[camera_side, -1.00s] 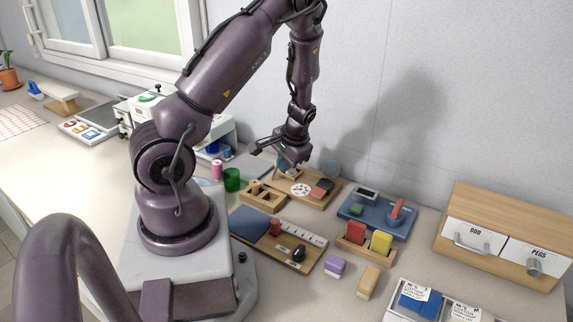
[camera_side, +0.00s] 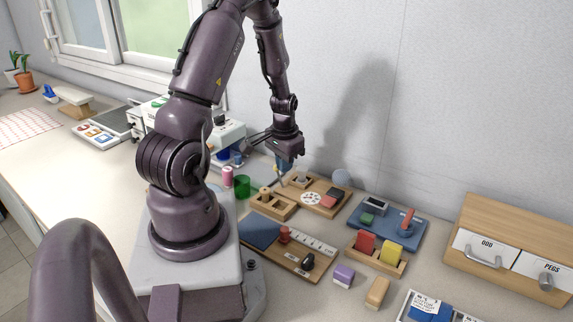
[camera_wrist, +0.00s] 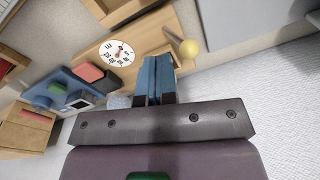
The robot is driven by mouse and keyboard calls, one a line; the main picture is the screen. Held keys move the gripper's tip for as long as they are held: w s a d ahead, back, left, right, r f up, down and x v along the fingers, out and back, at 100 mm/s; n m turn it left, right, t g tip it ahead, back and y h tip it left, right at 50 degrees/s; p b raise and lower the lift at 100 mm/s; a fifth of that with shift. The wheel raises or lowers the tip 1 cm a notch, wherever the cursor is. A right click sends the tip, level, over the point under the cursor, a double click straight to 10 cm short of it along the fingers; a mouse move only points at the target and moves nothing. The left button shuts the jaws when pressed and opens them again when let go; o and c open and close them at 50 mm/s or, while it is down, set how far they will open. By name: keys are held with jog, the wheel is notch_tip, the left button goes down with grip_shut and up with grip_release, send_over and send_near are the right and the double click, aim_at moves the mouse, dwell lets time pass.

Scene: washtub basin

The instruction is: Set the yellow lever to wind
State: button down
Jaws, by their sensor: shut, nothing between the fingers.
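In the side view, my gripper (camera_side: 281,168) hangs at the back of the counter near the dial board (camera_side: 328,203). I cannot make out the yellow knob there, and no wind marking is legible.
A blue tray (camera_side: 405,237) with a red upright handle and a wooden holder with red and yellow blocks (camera_side: 391,253) stand to the right. A green cup (camera_side: 243,187) and small wooden box (camera_side: 270,207) are close left of the dial board. The wall is close behind.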

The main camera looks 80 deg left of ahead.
jog(key=shift+r, duration=0.1)
jog(key=shift+r, duration=0.7)
jog(key=shift+d, duration=0.1)
notch_tip(320, 180, up, 12)
jog(key=s+d, duration=0.1)
jog(key=shift+f, duration=0.2)
dwell(0.5)
